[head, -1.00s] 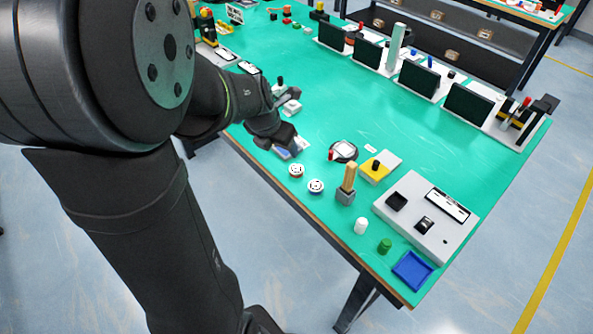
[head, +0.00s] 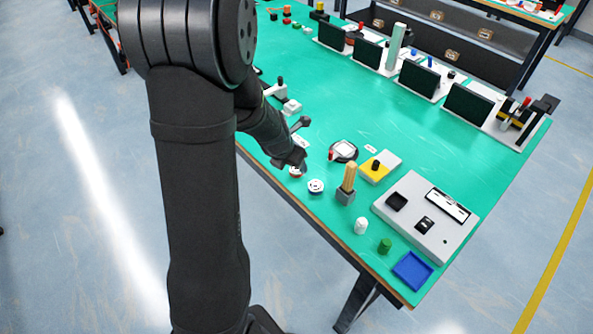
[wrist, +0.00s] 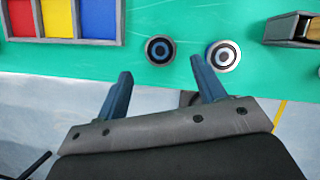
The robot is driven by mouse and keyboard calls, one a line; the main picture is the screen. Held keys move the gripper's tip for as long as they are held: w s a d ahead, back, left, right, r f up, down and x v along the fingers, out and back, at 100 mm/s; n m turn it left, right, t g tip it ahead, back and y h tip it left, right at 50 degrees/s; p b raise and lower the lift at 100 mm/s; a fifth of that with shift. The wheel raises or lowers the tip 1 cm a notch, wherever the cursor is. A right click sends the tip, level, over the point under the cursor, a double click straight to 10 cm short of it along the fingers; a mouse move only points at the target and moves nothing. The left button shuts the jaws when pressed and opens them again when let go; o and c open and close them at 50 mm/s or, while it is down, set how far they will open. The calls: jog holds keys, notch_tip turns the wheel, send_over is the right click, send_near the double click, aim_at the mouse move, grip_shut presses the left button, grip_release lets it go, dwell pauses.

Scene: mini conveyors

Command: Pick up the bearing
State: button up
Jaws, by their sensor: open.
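The left bearing (head: 295,173) is partly covered by my gripper (head: 293,161) in the head view. The right bearing (head: 316,187) is in full view beside it. In the wrist view, the left bearing (wrist: 160,49) lies just beyond the space between my fingertips (wrist: 163,70). The right bearing (wrist: 223,55) lies just beyond the right fingertip. My gripper is open and empty, above the bench edge.
A tray with red, yellow and blue compartments (wrist: 38,41) lies left of the bearings. A grey block with wooden sticks (head: 345,197), a white cylinder (head: 361,226) and a grey control box (head: 432,205) stand to the right. The bench middle is clear.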

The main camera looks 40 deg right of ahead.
aim_at(296, 170)
jog(key=shift+x, duration=2.3)
jog(key=shift+s, duration=0.1)
jog(key=shift+c, duration=0.2)
jog(key=c, duration=1.1)
